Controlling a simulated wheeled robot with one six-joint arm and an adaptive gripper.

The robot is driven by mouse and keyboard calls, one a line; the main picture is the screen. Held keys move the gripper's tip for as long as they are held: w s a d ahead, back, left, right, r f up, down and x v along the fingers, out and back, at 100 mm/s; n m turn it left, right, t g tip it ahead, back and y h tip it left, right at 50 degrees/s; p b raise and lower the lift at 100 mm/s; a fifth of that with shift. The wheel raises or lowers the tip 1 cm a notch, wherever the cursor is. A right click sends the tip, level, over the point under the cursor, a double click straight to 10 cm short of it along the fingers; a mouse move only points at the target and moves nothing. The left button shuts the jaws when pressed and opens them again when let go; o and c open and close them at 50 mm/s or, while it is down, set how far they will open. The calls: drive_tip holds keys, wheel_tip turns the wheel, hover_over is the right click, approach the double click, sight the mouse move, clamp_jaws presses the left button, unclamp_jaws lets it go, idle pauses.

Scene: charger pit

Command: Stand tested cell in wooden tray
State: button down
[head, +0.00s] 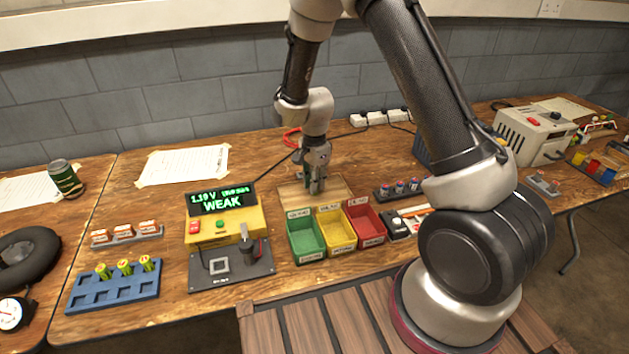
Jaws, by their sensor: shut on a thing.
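My gripper (316,178) points down over the wooden tray (290,195), which sits behind the coloured bins. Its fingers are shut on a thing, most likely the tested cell. The held thing is mostly hidden by the fingers and too small to make out, and I cannot tell whether it touches the tray floor. The yellow tester (225,228) to the left has a display (222,200) reading "1.19 V" and "WEAK". Three yellow-green cells (125,267) stand in the blue rack (115,291) at the front left.
Green (306,236), yellow (336,230) and red (365,224) bins stand directly in front of the tray. A dark holder with cells (399,187) lies to the right. Table between tester and paper (185,165) is mostly clear.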

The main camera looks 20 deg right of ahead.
drive_tip(key=c, duration=1.3)
unclamp_jaws()
drive_tip(key=shift+r, duration=3.45)
